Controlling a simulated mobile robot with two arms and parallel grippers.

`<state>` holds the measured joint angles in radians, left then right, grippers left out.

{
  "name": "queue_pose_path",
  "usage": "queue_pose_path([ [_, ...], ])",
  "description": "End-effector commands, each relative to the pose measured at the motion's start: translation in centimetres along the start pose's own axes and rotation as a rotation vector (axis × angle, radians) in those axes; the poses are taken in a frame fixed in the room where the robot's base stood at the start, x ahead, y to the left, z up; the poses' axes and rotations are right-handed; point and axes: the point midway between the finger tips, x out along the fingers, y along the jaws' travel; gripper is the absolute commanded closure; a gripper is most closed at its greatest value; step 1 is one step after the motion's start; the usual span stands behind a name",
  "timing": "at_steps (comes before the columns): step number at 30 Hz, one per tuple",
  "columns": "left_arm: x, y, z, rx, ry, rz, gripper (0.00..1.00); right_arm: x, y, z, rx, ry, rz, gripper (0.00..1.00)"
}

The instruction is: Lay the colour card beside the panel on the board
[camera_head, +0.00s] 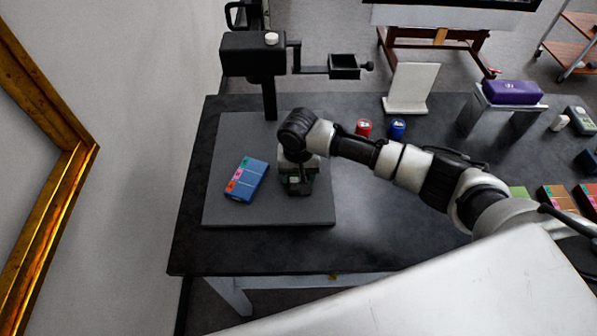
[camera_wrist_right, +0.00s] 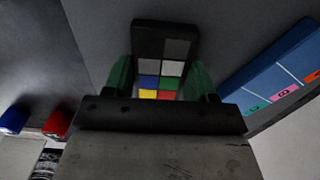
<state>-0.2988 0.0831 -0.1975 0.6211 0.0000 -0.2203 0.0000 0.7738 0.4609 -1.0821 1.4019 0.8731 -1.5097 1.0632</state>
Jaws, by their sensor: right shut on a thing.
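The colour card (camera_wrist_right: 162,62), dark with grey, white, blue, green, yellow and red patches, is between the green-padded fingers of my right gripper (camera_wrist_right: 160,80) in the right wrist view. In the head view my right gripper (camera_head: 297,182) is low over the right part of the grey board (camera_head: 230,212) and mostly hides the card. The gripper is shut on the card. I cannot tell whether the card touches the board. The blue panel (camera_head: 247,179), with coloured tabs along one edge, lies on the board to the left of the gripper, apart from it. It also shows at right in the wrist view (camera_wrist_right: 280,72). My left gripper is not in view.
A black stand with an arm (camera_head: 268,62) rises behind the board. A red jar (camera_head: 363,128) and a blue jar (camera_head: 398,128) stand right of the board, near a white upright plate (camera_head: 410,88). A purple case (camera_head: 513,92) sits on a grey riser.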

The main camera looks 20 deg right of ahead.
Motion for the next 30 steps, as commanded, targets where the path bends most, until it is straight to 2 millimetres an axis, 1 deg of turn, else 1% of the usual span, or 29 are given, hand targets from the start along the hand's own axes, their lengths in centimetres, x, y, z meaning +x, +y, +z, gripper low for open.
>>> queue_pose_path([
  [7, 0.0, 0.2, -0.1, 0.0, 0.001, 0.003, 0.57, 0.2, 0.0, 0.0, 0.001, -0.001, -0.001, 0.67],
  [8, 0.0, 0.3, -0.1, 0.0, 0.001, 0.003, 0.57, 0.3, 0.0, 0.0, 0.001, -0.001, -0.001, 0.42],
  [12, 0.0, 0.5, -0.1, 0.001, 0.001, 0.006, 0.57, 0.2, 0.0, 0.0, 0.001, 0.0, -0.001, 0.21],
  [13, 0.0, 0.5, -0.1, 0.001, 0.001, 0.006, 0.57, 0.2, 0.0, 0.0, 0.001, 0.0, -0.001, 0.18],
  [20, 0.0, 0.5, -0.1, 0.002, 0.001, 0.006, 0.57, 0.2, 0.0, 0.0, 0.001, 0.0, 0.0, 0.18],
  [23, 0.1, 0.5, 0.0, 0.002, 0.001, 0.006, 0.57, -0.3, 0.0, -0.1, 0.0, 0.002, 0.0, 0.18],
  [26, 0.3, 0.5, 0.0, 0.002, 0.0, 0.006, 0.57, -1.5, 0.0, -0.1, 0.001, 0.003, -0.002, 0.18],
  [30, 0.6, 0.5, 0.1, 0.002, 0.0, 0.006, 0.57, -4.0, -0.1, -0.1, -0.001, 0.002, -0.003, 0.18],
])
